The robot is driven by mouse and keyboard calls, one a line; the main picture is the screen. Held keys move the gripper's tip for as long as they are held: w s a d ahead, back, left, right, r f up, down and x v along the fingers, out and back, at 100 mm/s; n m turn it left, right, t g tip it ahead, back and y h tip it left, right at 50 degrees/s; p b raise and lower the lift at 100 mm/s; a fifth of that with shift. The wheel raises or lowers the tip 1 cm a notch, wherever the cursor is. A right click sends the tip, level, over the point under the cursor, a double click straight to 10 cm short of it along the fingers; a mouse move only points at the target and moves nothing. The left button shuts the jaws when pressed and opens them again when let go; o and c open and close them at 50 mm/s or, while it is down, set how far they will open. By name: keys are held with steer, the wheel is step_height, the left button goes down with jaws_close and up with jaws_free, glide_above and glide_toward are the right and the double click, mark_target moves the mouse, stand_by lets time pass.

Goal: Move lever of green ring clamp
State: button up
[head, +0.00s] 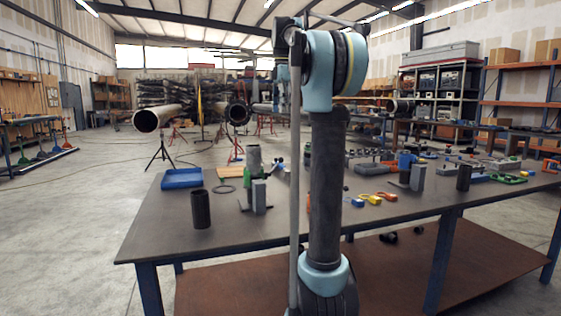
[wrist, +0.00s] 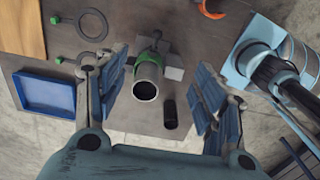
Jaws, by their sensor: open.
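The grey flanged pipe piece (head: 254,155) stands upright on the table, just left of my arm in the head view. In the wrist view the pipe (wrist: 147,83) shows from above with the green ring clamp (wrist: 150,58) around it. A bit of the clamp's green (head: 278,162) shows beside the pipe in the head view. A small dark part, perhaps the lever (wrist: 157,36), sticks out beyond the clamp in the wrist view. My gripper (wrist: 160,85) is open and empty, with its fingers on either side of the pipe in the picture, apparently above it.
A black cylinder (head: 200,208) stands near the table's (head: 165,237) front left. A blue tray (head: 182,178) lies behind it. A grey block (head: 259,196) stands close beside the pipe. A dark ring (wrist: 91,25) lies flat. Several tools and clamps lie to the right.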

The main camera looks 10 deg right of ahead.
steer(key=shift+m, duration=0.6)
steer(key=f, duration=0.4)
steer(key=shift+w+d+f, duration=0.25)
steer(key=shift+w+f, duration=0.05)
jaws_close()
steer(key=m+y, duration=0.1)
steer(key=m, duration=0.1)
glide_toward(276, 166)
steer(key=d+r, duration=0.2)
steer(key=shift+w+d+r, duration=0.35)
steer(key=shift+f, duration=0.1)
steer(key=shift+a+f, duration=0.15)
steer(key=shift+f, duration=1.5)
steer(key=shift+a+f, duration=0.2)
steer(key=shift+f, duration=1.6)
steer(key=shift+f, duration=2.15)
